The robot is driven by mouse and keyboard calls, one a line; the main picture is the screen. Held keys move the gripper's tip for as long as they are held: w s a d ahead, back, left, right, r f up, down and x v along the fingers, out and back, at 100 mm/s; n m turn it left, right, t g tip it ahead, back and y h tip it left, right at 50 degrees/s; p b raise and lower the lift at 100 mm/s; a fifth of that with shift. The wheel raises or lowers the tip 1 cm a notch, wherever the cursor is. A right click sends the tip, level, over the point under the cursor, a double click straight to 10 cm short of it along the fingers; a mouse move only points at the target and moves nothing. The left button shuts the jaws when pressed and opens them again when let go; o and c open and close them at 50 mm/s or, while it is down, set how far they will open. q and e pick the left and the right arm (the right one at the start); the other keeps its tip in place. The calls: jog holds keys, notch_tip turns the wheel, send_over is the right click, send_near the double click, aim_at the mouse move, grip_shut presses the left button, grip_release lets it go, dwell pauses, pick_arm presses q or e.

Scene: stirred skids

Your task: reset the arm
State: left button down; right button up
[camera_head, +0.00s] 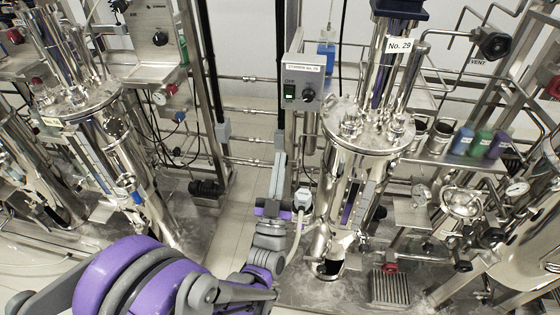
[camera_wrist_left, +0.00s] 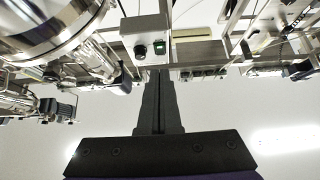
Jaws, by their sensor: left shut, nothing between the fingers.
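My left gripper (camera_head: 281,135) points up the picture at the middle of the head view, with my purple and grey arm behind it. Its fingers are shut together and empty. In the left wrist view the shut fingers (camera_wrist_left: 160,73) end just below a grey control box (camera_wrist_left: 148,27). In the head view this control box (camera_head: 302,80) stands just above and right of the fingertips. It carries a green rocker switch (camera_head: 290,93) and a black knob (camera_head: 309,96). I cannot tell the exact gap between fingertips and box. My right gripper is not in view.
A steel vessel labelled No. 29 (camera_head: 369,137) stands right of the gripper. Another steel vessel (camera_head: 75,100) stands at the left. Purple, green and blue bottles (camera_head: 482,143) stand on a shelf at the right. Pipes and frame posts crowd both sides; some floor (camera_head: 228,215) shows between skids.

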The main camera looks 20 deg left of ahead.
pick_arm(q)
jog(key=s+d+f+m+g+h, duration=0.25)
jog(key=f+g+h, duration=0.35)
jog(key=f+g, duration=0.4)
jog(key=s+f+g, duration=0.5)
jog(key=s, duration=0.5)
jog(key=s+f+g, duration=0.5)
jog(key=s+g, duration=0.1)
jog(key=s, duration=0.4)
notch_tip(320, 180, up, 19)
jog(key=w+t+p, duration=0.1)
jog(key=w+p, duration=0.1)
jog(key=p, duration=1.5)
jog(key=shift+w+a+r, duration=0.15)
jog(key=shift+w+a, duration=0.05)
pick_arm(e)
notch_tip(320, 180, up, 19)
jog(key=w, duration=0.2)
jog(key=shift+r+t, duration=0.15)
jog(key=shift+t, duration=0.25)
pick_arm(q)
jog(key=shift+s, duration=0.1)
